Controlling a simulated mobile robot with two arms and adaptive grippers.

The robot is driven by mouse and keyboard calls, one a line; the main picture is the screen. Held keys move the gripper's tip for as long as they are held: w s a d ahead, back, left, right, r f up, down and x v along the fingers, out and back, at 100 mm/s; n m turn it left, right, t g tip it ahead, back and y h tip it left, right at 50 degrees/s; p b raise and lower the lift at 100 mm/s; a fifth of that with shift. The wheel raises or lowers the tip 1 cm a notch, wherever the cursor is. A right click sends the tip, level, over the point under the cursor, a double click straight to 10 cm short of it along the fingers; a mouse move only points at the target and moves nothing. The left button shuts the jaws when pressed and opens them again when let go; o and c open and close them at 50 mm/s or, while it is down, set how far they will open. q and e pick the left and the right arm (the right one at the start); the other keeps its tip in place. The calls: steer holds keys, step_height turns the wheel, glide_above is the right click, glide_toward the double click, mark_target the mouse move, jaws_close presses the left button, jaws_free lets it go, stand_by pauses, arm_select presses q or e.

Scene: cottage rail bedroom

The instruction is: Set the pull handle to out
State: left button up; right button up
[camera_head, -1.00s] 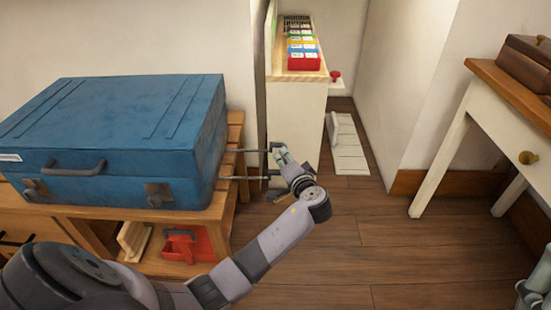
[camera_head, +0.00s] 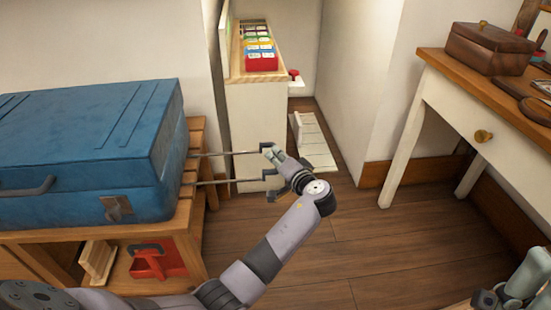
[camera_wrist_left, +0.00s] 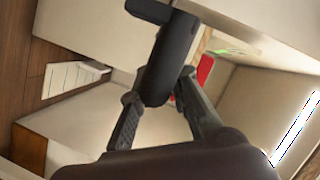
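In the left wrist view the dark rounded grip (camera_wrist_left: 170,62) lies between my fingers. My left gripper (camera_head: 271,169) is at the rod ends, and its fingers (camera_wrist_left: 160,98) appear closed around the grip, which partly hides behind them.
A blue suitcase (camera_head: 85,145) lies on the wooden bench (camera_head: 190,225), with a red caddy (camera_head: 155,262) below. A narrow shelf (camera_head: 255,110) with coloured boxes stands behind the gripper. A white table (camera_head: 440,110) is at right. Open wooden floor (camera_head: 370,240) lies between.

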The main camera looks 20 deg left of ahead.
arm_select(q)
steer(key=shift+o, duration=1.2)
steer(key=shift+w+d, duration=0.15)
steer(key=shift+d, duration=0.15)
steer(key=shift+o, duration=1)
steer(key=shift+a, duration=0.1)
steer(key=v, duration=0.7)
steer(key=shift+s, duration=0.25)
steer(key=shift+d, duration=0.25)
